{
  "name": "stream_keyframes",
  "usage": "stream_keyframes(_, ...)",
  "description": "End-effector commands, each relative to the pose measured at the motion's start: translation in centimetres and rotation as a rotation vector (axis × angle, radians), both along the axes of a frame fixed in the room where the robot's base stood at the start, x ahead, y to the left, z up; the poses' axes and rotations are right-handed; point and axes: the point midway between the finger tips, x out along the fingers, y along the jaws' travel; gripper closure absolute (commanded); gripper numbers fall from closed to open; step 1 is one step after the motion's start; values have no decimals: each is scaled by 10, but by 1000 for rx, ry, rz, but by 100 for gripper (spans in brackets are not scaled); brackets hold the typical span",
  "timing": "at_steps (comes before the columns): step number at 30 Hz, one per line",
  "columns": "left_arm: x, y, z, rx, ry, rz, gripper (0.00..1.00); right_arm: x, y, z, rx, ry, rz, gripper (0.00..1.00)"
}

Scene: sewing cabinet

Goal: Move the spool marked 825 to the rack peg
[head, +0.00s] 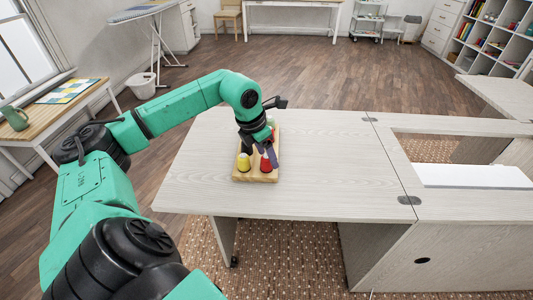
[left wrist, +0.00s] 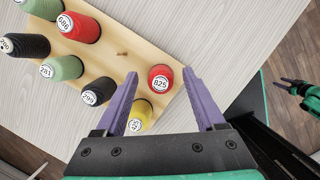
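The red spool marked 825 (left wrist: 161,77) stands at the edge of the wooden rack (left wrist: 112,20). In the head view a red spool (head: 265,165), probably the same one, is at the rack's near right corner. A bare rack peg (left wrist: 122,53) shows beside it in the left wrist view. My left gripper (left wrist: 159,74) is open; its purple fingers appear on either side of the 825 spool, and I cannot tell if they touch it. My right gripper (left wrist: 284,87) shows small at the right edge of the left wrist view, its fingers apart and empty.
A yellow spool (left wrist: 140,114) stands close to the 825 spool. A red spool marked 686 (left wrist: 79,27), a dark one marked 295 (left wrist: 99,91) and a green one marked 281 (left wrist: 63,68) share the rack. The pale tabletop (head: 330,165) to the rack's right is clear.

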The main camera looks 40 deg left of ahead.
Motion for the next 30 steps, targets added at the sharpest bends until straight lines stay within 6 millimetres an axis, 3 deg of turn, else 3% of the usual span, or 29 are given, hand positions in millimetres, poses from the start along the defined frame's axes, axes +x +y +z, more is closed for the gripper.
stream_keyframes(9, 0, 0, 1, 0, 0, 0, 20, 0, 0, 0, 0, 0, 1, 50)
stream_keyframes(13, -3, 2, 13, 2, -1, 1, 20, 0, 0, -1, 1, 0, 1, 50)
stream_keyframes(24, -33, 9, 114, 1, -4, 1, 20, 0, 0, 10, 1, 0, 1, 50)
stream_keyframes(30, -41, 11, 139, 0, -1, 0, 20, 0, 0, 16, 1, 0, 1, 50)
